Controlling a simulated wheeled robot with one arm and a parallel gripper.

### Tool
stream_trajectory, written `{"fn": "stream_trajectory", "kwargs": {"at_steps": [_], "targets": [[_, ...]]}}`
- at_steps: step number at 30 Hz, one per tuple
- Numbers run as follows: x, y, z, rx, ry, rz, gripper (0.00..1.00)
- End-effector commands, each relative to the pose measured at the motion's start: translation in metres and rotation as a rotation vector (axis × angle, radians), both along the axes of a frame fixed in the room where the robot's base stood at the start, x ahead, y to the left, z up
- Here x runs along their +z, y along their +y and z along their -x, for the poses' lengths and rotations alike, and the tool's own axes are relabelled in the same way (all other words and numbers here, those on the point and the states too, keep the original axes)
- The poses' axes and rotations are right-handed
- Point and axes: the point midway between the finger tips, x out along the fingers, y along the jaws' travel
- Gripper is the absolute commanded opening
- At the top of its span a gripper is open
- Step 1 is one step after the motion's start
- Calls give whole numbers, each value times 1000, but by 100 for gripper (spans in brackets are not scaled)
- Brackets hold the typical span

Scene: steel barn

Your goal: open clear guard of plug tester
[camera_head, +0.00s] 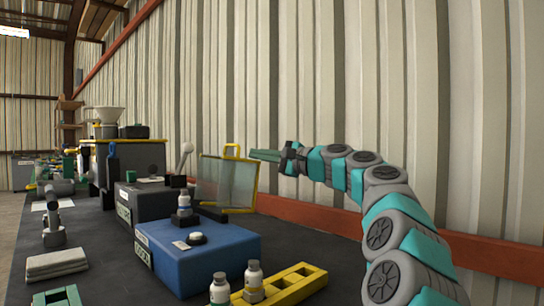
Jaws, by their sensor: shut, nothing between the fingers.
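The clear guard (226,183) is a see-through panel with a yellow frame and a yellow handle (232,149) on its top edge. It stands nearly upright at the back right of a blue box (205,262) with a black knob (196,238) and labels. I take this box for the plug tester, but cannot tell how the guard joins it. My gripper (254,154) reaches in from the right, with its teal fingers shut and empty. Its tips are by the guard's upper right corner, right of the handle. I cannot tell whether they touch.
A grey lever (183,158) rises left of the guard. The corrugated wall (300,80) is close behind. Bare dark bench (90,235) shows left.

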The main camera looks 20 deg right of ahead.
Motion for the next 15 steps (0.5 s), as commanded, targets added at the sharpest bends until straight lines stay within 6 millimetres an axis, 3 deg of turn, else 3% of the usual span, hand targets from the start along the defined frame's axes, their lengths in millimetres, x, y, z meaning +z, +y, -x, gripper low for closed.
{"fn": "stream_trajectory", "kwargs": {"at_steps": [2,15], "targets": [[1,7,-9,2,1,2,0],[15,38,6,0,-1,1,0]]}}
